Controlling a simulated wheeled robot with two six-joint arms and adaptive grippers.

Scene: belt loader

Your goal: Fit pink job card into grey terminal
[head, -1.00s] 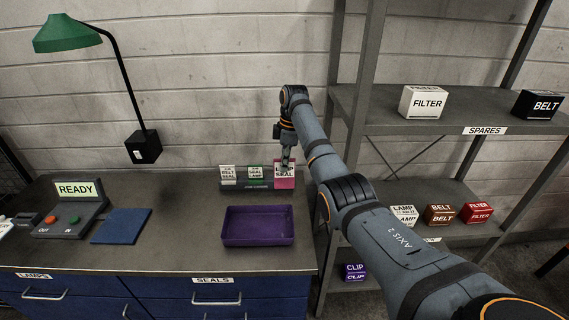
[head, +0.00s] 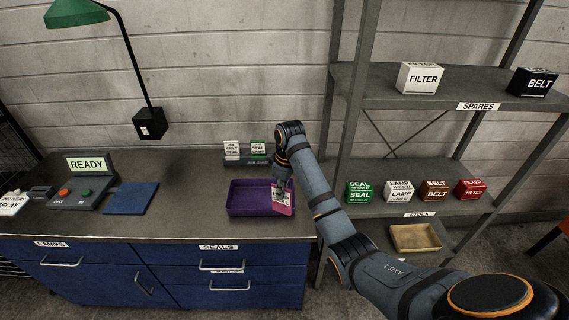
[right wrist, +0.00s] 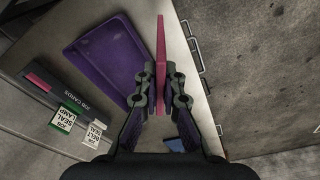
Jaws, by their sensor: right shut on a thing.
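The pink job card (head: 283,203) is in my right gripper (head: 281,187), above the right end of the purple tray in the head view. In the right wrist view the pink card (right wrist: 160,60) shows edge-on between the fingers of the right gripper (right wrist: 160,90), which is shut on it. The grey terminal (head: 75,190) stands at the left of the bench, with a lit READY screen and red and green buttons. My left gripper is not in view.
A purple tray (head: 234,210) lies on the bench, with a blue mat (head: 131,197) left of it. The card rack (head: 238,161) behind holds a white and a green card. A lamp (head: 150,122) stands behind the terminal. A shelf with boxes (head: 419,78) is at the right.

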